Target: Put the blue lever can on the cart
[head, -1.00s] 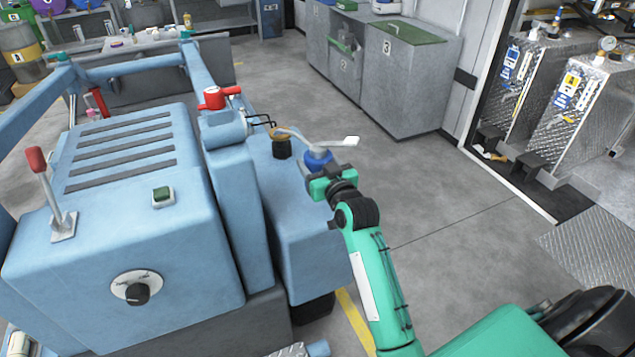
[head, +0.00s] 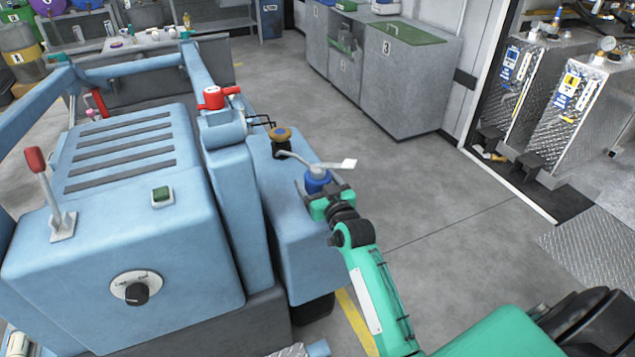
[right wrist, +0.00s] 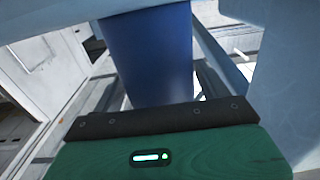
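The blue lever can (head: 317,182), with a grey top, a long spout and a pale lever, is in my right gripper (head: 326,192), whose dark fingers are at its sides. It is roughly upright, close to the right side of the light blue machine body (head: 290,215), which looks like the cart. I cannot tell whether the can touches it. In the right wrist view the blue can (right wrist: 148,55) stands right in front of the green gripper body; the fingertips are hidden there. My left gripper is not in view.
A brown-topped black cap (head: 281,137) stands on the blue body behind the can. A red valve (head: 216,97) and a red-knobbed lever (head: 42,175) rise from the machine. Grey cabinets (head: 405,85) stand behind. Open floor (head: 450,190) lies to the right.

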